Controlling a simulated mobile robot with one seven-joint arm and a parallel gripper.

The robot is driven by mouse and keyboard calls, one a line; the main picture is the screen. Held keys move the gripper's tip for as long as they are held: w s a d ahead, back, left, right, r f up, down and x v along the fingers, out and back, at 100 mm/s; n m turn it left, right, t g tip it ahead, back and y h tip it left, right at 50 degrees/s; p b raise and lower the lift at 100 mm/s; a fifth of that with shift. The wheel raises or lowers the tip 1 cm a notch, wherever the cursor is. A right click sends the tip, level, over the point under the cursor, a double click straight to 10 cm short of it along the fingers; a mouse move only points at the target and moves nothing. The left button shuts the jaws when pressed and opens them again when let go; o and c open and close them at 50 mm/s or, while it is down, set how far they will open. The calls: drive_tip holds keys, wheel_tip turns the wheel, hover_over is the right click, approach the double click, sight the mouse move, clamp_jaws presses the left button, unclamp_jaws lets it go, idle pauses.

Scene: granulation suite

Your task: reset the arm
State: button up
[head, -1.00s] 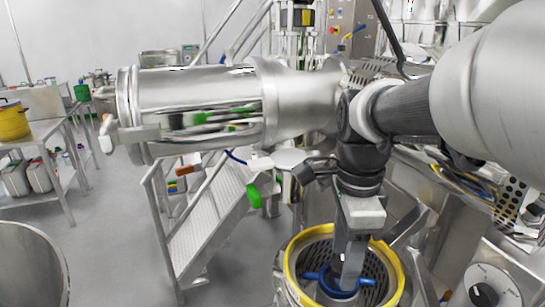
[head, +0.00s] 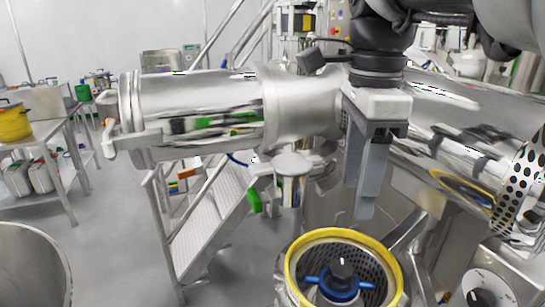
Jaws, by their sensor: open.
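My gripper (head: 368,205) hangs from my dark arm right of centre in the head view, fingers pointing down. It is above and slightly behind the yellow-rimmed vessel in the picture, clear of it and empty. My arm comes in from the top right.
Below my gripper stands a round vessel with a yellow rim (head: 295,262), a perforated inside and a blue-armed hub (head: 340,284). A large steel cylinder (head: 200,95) lies across the left. Steel stairs (head: 208,225) stand below it. A perforated plate (head: 530,180) is at right.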

drive_tip(key=shift+r, duration=0.6)
drive_tip(key=n+t, duration=0.3)
drive_tip(key=n, duration=0.5)
hover_over(354, 271)
drive_tip(key=s+a, duration=0.2)
wheel_tip(354, 271, down, 5)
drive_tip(key=s+f+n+t, duration=0.1)
drive_tip(key=f+n, duration=0.4)
drive_tip(key=n, duration=0.2)
drive_tip(key=s+f+n+t, duration=0.1)
drive_tip(key=f+n, duration=0.2)
drive_tip(key=shift+s+a+f+n+t, duration=0.2)
drive_tip(key=shift+s+f+n+t, duration=0.1)
drive_tip(key=shift+s, duration=0.05)
